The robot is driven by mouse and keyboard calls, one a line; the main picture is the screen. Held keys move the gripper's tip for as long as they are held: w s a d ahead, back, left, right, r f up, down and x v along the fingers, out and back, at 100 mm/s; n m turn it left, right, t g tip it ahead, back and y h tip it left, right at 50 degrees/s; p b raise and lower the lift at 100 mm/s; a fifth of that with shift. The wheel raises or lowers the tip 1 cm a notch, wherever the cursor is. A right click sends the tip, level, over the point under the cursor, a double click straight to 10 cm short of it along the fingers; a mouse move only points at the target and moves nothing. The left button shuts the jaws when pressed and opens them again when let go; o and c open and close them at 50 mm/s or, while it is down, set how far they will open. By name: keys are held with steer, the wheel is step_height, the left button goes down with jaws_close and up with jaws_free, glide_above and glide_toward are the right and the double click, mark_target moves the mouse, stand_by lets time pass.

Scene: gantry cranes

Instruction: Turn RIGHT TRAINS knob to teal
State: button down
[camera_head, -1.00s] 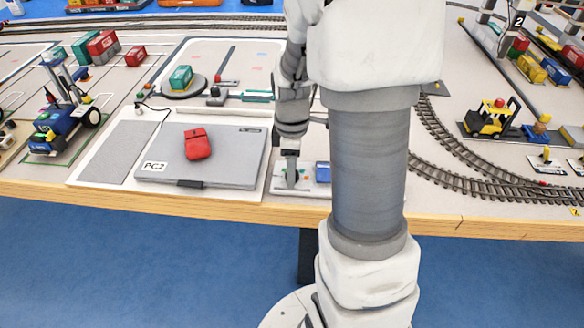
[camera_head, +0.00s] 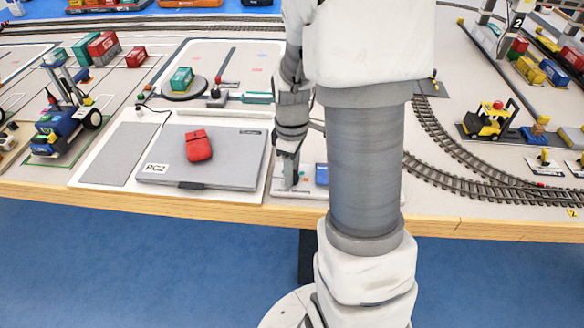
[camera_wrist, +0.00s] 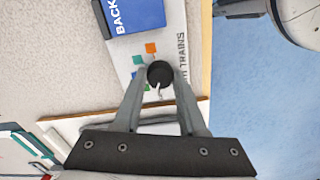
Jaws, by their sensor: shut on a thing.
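The dark round knob (camera_wrist: 159,72) sits on a white panel (camera_wrist: 172,45) in the wrist view. Print reading "TRAINS" runs along the panel, partly hidden by a finger. A small pale mark shows at the knob's gripper-side edge; I cannot tell surely which colour it faces. My gripper (camera_wrist: 160,79) is shut on the knob, one finger on each side. In the head view my gripper (camera_head: 289,182) is over the panel (camera_head: 308,192), hiding the knob.
A blue block marked "BACK" (camera_wrist: 134,14) stands on the panel close to the knob. Curved rails (camera_head: 450,170) lie to the right. The table's wooden edge (camera_head: 130,198) is in front.

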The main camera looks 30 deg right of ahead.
steer(key=m+p, duration=0.1)
steer(key=m, duration=0.4)
steer(key=shift+r+m+p, duration=0.15)
steer(key=shift+m+p, duration=0.15)
steer(key=m+p, duration=0.2)
steer(key=m, duration=0.3)
steer(key=shift+m, duration=0.3)
steer(key=m+p, duration=0.2)
steer(key=m, duration=0.3)
steer(key=shift+m+p, duration=1)
steer(key=shift+m, duration=1.3)
steer(key=shift+c, duration=2.3)
jaws_free()
